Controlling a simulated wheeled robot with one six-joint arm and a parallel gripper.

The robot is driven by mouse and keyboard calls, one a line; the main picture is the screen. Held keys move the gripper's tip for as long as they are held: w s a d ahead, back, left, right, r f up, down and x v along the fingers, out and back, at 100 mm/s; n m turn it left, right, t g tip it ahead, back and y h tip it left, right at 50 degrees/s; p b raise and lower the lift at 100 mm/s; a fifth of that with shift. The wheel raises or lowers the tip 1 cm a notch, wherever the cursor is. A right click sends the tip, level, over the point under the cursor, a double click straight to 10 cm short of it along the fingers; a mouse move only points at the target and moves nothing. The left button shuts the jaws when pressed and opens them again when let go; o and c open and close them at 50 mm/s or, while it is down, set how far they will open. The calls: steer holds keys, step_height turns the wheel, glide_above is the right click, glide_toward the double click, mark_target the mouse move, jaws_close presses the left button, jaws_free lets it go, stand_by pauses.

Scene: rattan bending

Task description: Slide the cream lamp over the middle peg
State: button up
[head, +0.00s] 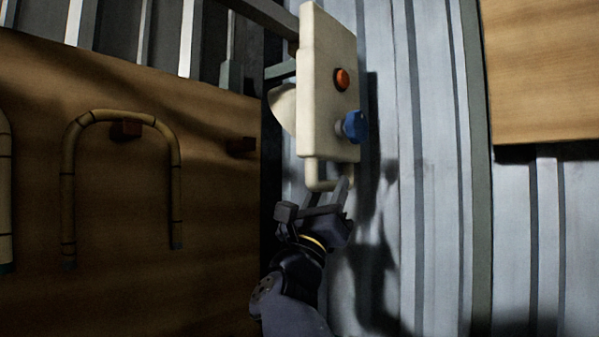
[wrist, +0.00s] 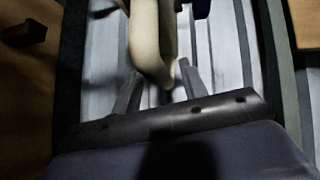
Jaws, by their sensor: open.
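A cream panel (head: 328,85) with an orange-red button, a blue knob and a cream bar handle (head: 318,181) at its lower end hangs from a dark arm. A rounded cream part (head: 284,107) like a lamp shade shows behind its left edge, mostly hidden. I take this unit for the cream lamp. My gripper (head: 326,193) is open at the handle. In the wrist view, the handle (wrist: 152,50) lies between the fingers; I cannot tell contact. On the wooden board are two reddish-brown pegs: one (head: 125,130) under a bent cane, one bare (head: 241,146) nearer the lamp.
The wooden board (head: 210,270) fills the left. A bent rattan cane (head: 70,190) hangs over one peg, and part of another (head: 5,200) shows at the left edge. A wooden panel (head: 545,70) is at upper right. Grey corrugated sheeting (head: 435,220) lies between, clear of objects.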

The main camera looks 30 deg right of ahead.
steer(key=shift+x, duration=0.95)
jaws_close()
